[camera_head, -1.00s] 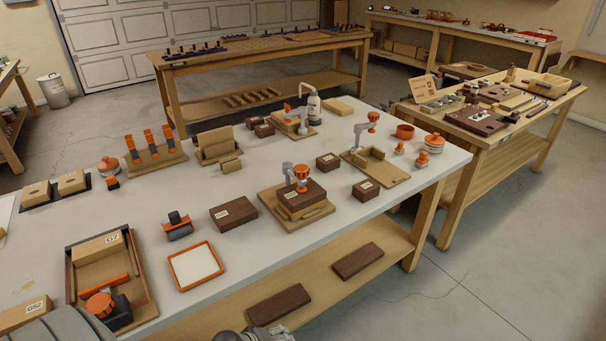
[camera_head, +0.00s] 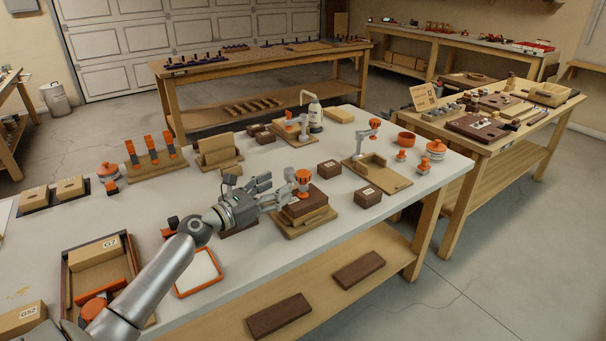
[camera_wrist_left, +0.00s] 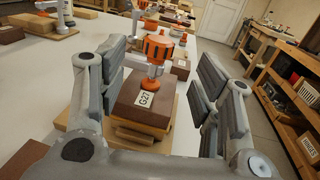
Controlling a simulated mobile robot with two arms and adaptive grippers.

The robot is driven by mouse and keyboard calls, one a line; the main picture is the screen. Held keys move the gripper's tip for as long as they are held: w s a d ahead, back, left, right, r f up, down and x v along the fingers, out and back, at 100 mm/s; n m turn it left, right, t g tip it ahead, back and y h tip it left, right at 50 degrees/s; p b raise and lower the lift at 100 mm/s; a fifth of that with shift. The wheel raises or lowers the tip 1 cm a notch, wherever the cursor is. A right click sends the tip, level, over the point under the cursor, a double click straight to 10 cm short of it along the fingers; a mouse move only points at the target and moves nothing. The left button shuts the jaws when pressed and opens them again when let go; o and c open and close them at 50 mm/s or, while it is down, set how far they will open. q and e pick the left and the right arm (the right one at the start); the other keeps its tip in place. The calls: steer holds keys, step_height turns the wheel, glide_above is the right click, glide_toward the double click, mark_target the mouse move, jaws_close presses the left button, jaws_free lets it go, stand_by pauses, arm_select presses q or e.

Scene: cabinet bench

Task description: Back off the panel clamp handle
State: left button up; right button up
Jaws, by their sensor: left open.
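A clamp with an orange handle (camera_head: 303,176) stands on a wooden base (camera_head: 292,232) near the table's front edge. Its orange handle also shows in the left wrist view (camera_wrist_left: 159,46), above a brown block labelled G27 (camera_wrist_left: 150,101). The handle's spindle comes down on top of the block. My left gripper (camera_head: 280,191) is open and just left of the clamp, its fingers pointing at it. In the left wrist view its fingers (camera_wrist_left: 163,68) stand apart on either side of the clamp and block, with nothing held. My right gripper is not in view.
Another orange-handled clamp (camera_head: 373,124) stands on a board behind to the right, and another (camera_head: 291,115) farther back. Brown blocks (camera_head: 329,168) (camera_head: 367,197) lie right of the base. An orange-rimmed tray (camera_head: 197,290) is partly under my arm.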

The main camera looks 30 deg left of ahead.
mark_target(298, 176)
arm_select(q)
steer(key=x, duration=1)
steer(key=shift+w, duration=0.3)
